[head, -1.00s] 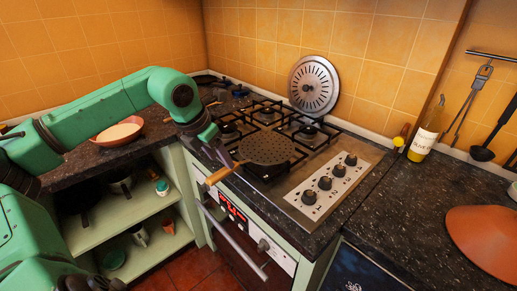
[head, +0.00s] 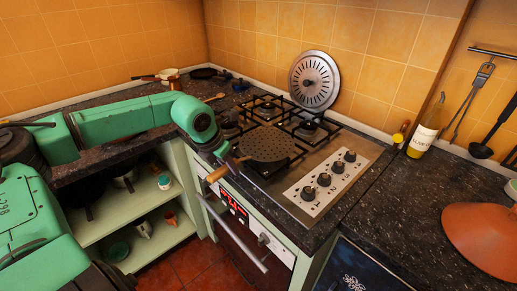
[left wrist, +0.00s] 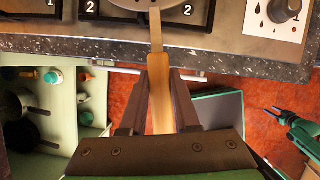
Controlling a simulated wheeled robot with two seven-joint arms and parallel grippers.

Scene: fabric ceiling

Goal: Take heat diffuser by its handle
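The heat diffuser (head: 268,145) is a dark, round, perforated plate lying over the front left of the hob, its wooden handle (head: 217,174) sticking out past the counter's front edge. The handle also shows in the left wrist view (left wrist: 160,62), running lengthwise between the fingers. My left gripper (head: 230,164) is at the handle, between its end and the plate. In the left wrist view the fingers (left wrist: 159,90) stand close together, one on each side of the handle, and appear shut on it. The handle's end is partly hidden there.
The gas hob (head: 341,150) has knobs on its right side. A steel disc (head: 314,80) leans on the tiled wall behind it. A bottle (head: 425,130) and an orange-brown lid-like object (head: 484,238) stand on the right counter. The oven door handle (head: 232,235) juts out below.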

